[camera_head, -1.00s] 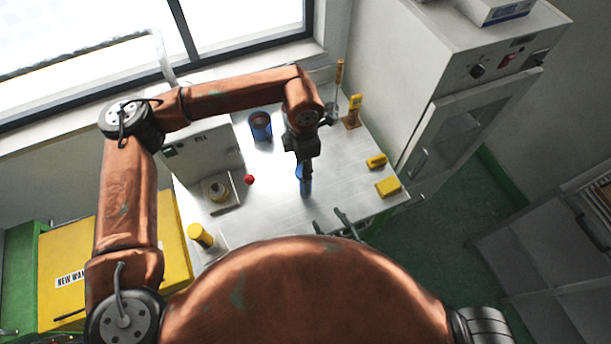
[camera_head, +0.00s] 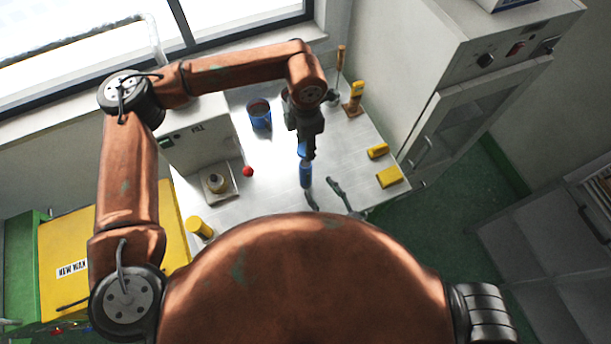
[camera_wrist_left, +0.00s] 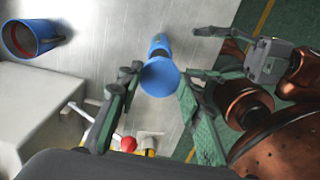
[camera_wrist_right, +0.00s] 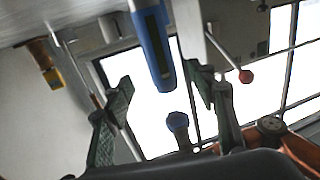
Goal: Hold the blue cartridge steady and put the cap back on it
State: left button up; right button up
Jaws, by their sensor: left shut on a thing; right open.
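My right gripper (camera_head: 320,187) is open, just in front of the cartridge. In the right wrist view the cartridge (camera_wrist_right: 152,45), with a dark stripe, lies between the open fingers' lines, not gripped.
Yellow blocks (camera_head: 389,177) lie at the table's right edge. A grey machine (camera_head: 200,145) stands left and a tall cabinet (camera_head: 440,100) right.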

aim_at(309, 175)
jog(key=x, duration=0.9)
jog(key=shift+c, duration=0.7)
grip_shut()
